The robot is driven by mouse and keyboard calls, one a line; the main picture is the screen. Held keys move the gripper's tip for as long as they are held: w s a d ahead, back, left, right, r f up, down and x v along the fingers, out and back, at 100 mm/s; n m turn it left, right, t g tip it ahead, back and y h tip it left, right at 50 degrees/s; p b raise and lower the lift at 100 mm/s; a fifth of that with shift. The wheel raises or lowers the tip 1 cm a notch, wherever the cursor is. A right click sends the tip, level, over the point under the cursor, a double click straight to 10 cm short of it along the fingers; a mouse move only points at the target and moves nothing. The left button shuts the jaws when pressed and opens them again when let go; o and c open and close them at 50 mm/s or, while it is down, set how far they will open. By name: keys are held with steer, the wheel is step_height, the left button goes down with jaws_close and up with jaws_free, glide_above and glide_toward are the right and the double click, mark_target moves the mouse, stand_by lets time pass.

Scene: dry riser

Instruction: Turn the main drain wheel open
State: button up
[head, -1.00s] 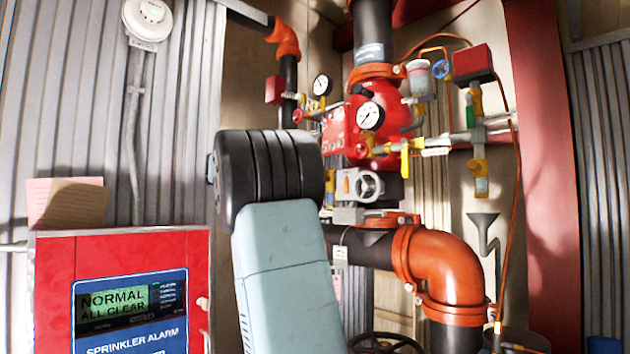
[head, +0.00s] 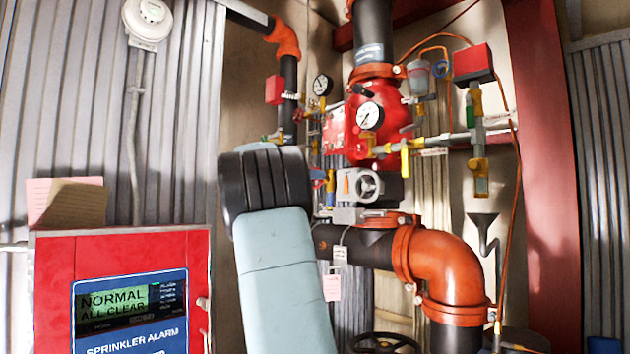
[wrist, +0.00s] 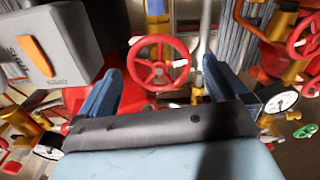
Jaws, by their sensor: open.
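My gripper (wrist: 160,82) is open, with one blue-grey finger on each side of the wheel in the picture. The fingers look apart from the rim, and nothing is between them. How far off the wheel is I cannot tell. In the head view my arm hides the gripper, and I cannot make out this red wheel there.
A grey box with an orange part (wrist: 45,55) is close on the left, and a gauge (wrist: 281,101) on the right. In the head view are a red alarm panel (head: 122,245), a red valve body (head: 372,115), a large orange elbow (head: 445,265) and a black wheel (head: 385,343).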

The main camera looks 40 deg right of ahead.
steer(key=shift+w+d, duration=0.15)
steer(key=shift+d, duration=1.65)
steer(key=c, duration=0.9)
